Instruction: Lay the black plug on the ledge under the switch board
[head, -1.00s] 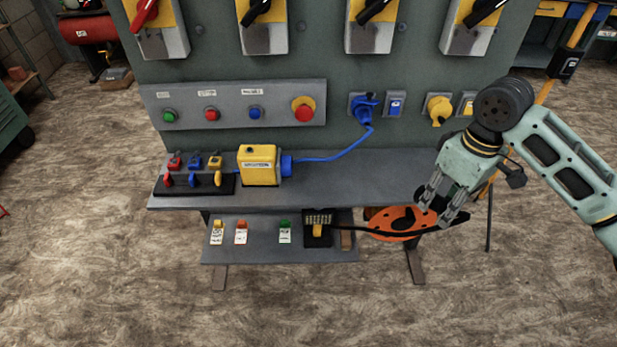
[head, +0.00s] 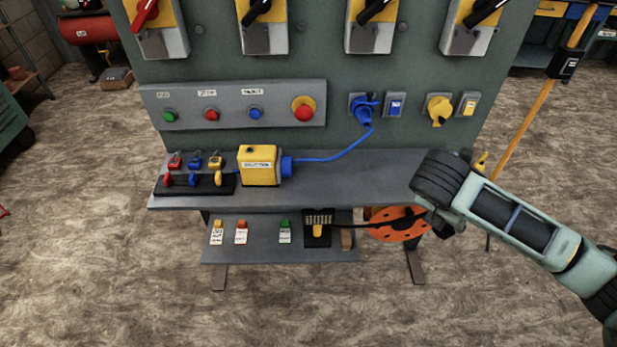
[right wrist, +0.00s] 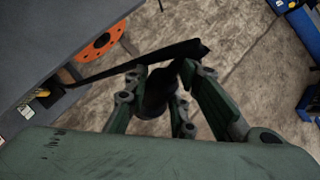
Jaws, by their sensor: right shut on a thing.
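The black plug (right wrist: 158,92) is between the fingers of my right gripper (right wrist: 162,78) in the right wrist view, dark and partly hidden by them. Its black cable (right wrist: 120,67) runs toward the lower shelf. In the head view my right wrist hides the fingers and plug; the hand is off the ledge's right front corner. The grey ledge (head: 345,187) runs below the green switch board (head: 330,65); its right part is bare. My left gripper is not in view.
A yellow box (head: 259,165) with a blue cable and a rack of small padlocks (head: 195,184) occupy the ledge's left half. Tags and a black block (head: 318,240) are on the lower shelf (head: 265,254). An orange reel (head: 393,228) is beneath the ledge. A yellow pole (head: 525,125) stands right.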

